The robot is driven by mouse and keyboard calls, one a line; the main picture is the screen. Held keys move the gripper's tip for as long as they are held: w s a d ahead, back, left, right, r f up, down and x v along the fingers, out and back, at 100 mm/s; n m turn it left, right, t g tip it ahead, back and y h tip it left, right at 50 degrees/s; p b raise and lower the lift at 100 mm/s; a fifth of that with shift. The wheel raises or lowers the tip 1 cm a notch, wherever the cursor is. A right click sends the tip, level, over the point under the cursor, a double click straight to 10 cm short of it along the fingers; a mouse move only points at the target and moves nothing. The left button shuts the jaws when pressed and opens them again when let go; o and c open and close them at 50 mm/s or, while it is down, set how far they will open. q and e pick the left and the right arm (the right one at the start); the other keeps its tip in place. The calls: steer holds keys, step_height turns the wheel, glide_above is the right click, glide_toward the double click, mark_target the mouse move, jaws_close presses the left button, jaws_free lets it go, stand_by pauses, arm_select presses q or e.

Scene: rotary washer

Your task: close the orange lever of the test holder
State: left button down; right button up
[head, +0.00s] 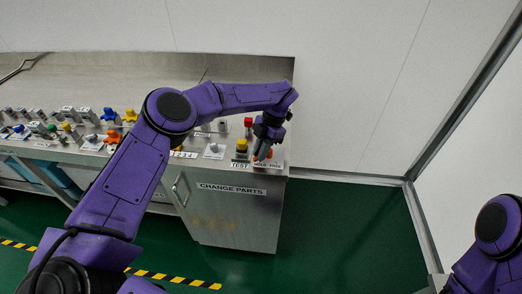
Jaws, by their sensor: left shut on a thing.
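The test holder stands at the right end of the steel bench top, by a label reading TEST (240,166). Its orange lever (269,154) shows only as a small patch of orange at my left gripper's fingers. My left gripper (262,150) points down at the bench's right end and is shut on the lever. The arm and gripper hide most of the lever, so its angle cannot be told. My right gripper is out of view; only part of my right arm shows at the lower right.
A yellow-topped part (241,145) and a red-topped part (248,121) stand close left of my left gripper. Several coloured fixtures (109,115) fill the bench's left side. The cabinet (234,215) reads CHANGE PARTS. Green floor (345,220) is free to the right.

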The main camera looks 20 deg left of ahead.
arm_select(q)
steer(key=c, duration=1.1)
jaws_free()
steer(key=shift+w+r, duration=0.1)
steer(key=b+v, duration=0.1)
steer(key=v, duration=0.3)
steer(key=shift+w+d+r+b, duration=0.15)
steer(key=shift+r+b, duration=0.15)
steer(key=shift+r, duration=0.05)
steer(key=v, duration=0.5)
steer(key=shift+r, duration=0.3)
